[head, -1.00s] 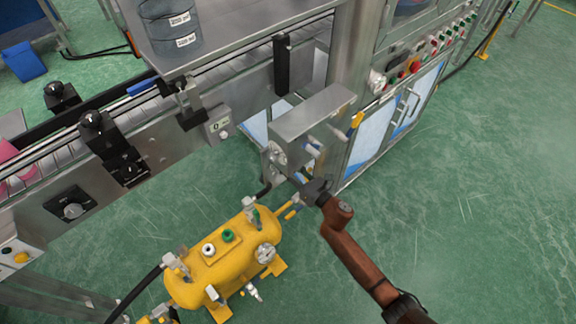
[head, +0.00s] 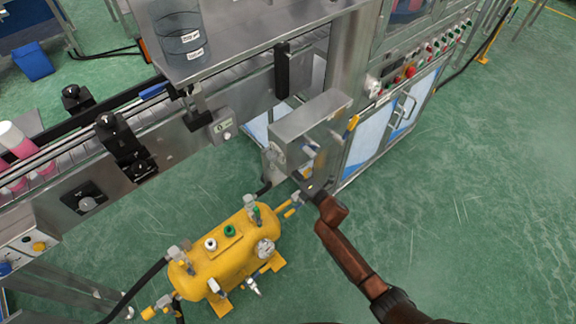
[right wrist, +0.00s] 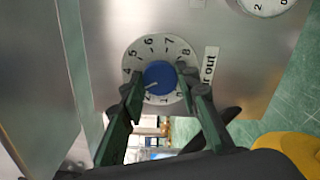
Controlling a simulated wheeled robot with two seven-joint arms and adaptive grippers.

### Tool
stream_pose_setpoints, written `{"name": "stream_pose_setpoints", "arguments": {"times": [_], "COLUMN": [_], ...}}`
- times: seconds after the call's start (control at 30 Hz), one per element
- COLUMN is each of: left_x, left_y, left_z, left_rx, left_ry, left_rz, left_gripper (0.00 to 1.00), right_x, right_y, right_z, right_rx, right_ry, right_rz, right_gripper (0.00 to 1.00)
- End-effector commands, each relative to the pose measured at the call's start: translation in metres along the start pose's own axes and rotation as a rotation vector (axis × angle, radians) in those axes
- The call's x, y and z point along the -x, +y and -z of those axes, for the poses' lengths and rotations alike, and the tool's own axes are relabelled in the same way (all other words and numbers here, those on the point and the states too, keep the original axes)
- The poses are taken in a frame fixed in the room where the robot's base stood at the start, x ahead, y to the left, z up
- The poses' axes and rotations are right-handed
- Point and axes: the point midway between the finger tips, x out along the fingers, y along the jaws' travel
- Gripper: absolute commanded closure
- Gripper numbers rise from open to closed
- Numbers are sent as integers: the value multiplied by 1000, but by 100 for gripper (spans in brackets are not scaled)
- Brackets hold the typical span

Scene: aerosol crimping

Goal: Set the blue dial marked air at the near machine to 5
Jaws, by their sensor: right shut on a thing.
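The blue dial (right wrist: 158,76) sits on a white round scale (right wrist: 150,46) with black numbers, on a metal panel. Its white pointer line points to the lower left, around 2 to 3; the exact mark is partly hidden by a finger. My right gripper (right wrist: 161,79) is shut on the dial, one dark green finger on each side. A label partly reading "r out" (right wrist: 209,68) is right of the scale. In the head view my right gripper (head: 310,190) is at the underside of the metal box (head: 312,116), where the dial cannot be made out. My left gripper is out of view.
A yellow tank (head: 222,258) with fittings and a gauge stands left of my right arm. A conveyor (head: 160,135) with pink cans runs at the left. A white gauge (right wrist: 262,4) is above the dial's right. Green floor is free at the right.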

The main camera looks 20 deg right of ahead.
Motion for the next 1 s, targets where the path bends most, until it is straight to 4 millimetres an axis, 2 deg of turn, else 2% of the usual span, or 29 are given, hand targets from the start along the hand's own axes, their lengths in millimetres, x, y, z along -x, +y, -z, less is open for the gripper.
{"name": "stream_pose_setpoints", "arguments": {"times": [0.6, 1.0], "left_x": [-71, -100], "left_y": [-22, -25], "left_z": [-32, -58], "left_rx": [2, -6], "left_ry": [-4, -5], "left_rz": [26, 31], "left_gripper": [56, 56], "right_x": [0, 0], "right_y": [2, 1], "right_z": [-2, -2], "right_rx": [-586, -931], "right_ry": [-2, -2], "right_rz": [0, 0], "right_gripper": [95, 95]}}
